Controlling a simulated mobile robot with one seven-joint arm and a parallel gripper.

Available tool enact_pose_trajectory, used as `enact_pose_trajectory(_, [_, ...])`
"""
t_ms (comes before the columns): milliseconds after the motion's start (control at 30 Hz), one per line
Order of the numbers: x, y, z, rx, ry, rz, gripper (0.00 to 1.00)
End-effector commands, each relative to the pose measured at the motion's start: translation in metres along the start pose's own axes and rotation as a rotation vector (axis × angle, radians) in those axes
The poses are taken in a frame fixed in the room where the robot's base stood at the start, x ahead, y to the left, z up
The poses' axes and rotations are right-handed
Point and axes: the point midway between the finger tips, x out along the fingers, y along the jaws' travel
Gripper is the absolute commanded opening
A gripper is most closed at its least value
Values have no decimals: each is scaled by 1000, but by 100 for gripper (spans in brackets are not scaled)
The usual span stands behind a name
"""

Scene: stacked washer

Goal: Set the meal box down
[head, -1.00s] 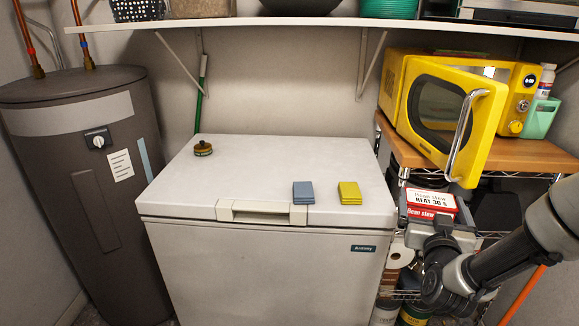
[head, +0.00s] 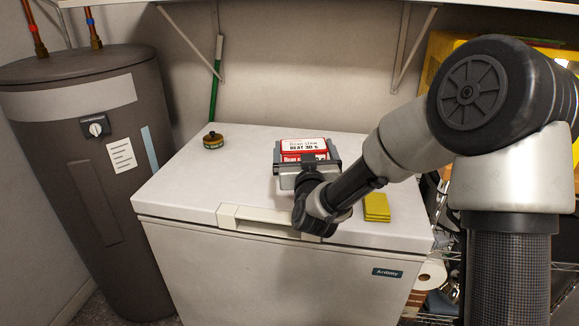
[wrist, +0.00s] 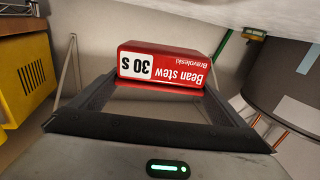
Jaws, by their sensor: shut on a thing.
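The meal box is a red and white bean stew box (head: 305,145). My gripper (head: 307,162) is shut on it over the middle of the white freezer lid (head: 240,160). In the wrist view the box (wrist: 162,65) sits between the two fingers (wrist: 150,100), with its lettering upside down. In that view a narrow gap shows between the box and the pale lid (wrist: 240,10), so the box appears to hang a little above it. My wrist hides part of the lid in front of the box.
The lid's left part is clear. A shelf (head: 330,3) overhangs the back.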

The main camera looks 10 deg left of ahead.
Motion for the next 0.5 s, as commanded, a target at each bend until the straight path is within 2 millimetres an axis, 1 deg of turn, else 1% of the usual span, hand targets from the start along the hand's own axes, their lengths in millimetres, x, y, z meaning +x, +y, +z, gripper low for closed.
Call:
enact_pose_trajectory(33, [4,-38,-3,4,8,-36,65])
enact_pose_trajectory(67, [6,-56,-6,7,7,-51,65])
enact_pose_trajectory(100, [7,-78,-10,10,7,-69,65])
enact_pose_trajectory(200, [6,-125,-17,20,3,-110,65])
enact_pose_trajectory(300, [2,-158,-23,29,-2,-139,65])
enact_pose_trajectory(333, [1,-165,-24,31,-3,-146,65])
enact_pose_trajectory(433, [-1,-180,-25,36,-8,-160,65])
enact_pose_trajectory(500, [-2,-185,-17,37,-12,-164,65])
